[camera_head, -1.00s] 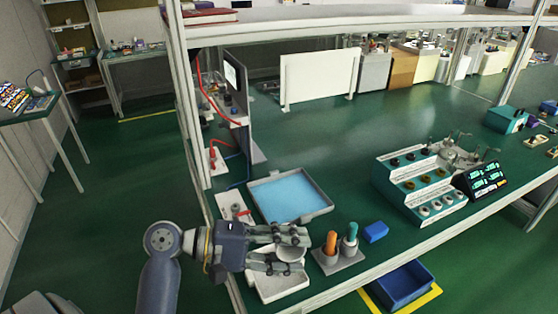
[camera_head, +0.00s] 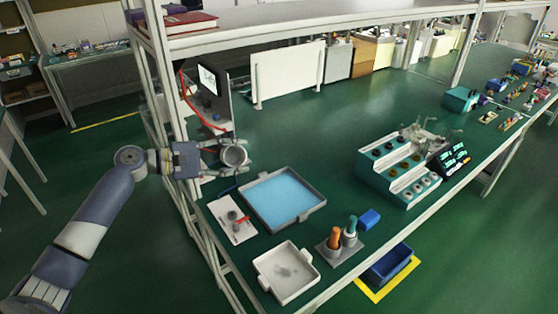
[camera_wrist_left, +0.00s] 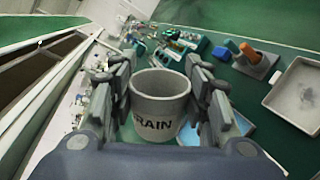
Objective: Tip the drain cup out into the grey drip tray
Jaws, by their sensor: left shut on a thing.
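My left gripper (camera_head: 238,159) is shut on the grey drain cup (camera_head: 234,155). It holds the cup in the air at the table's left end, up and left of the blue-bottomed tray. In the left wrist view the cup (camera_wrist_left: 160,102) sits between both fingers, its mouth open to view and part of its dark lettering, "RAIN", showing. Its inside looks plain grey; I cannot tell if liquid is in it. A shallow pale grey tray (camera_head: 262,268) with a dark stain on its floor lies at the front left, well apart from the cup. My right gripper is not in view.
A grey-rimmed tray with a blue bottom (camera_head: 316,211) lies between cup and pale tray. A white plate (camera_head: 222,211) with small parts, a holder with orange (camera_head: 335,237) and teal handles, and a blue block (camera_head: 369,219) are near. A screen stand (camera_head: 212,92) stands behind the gripper.

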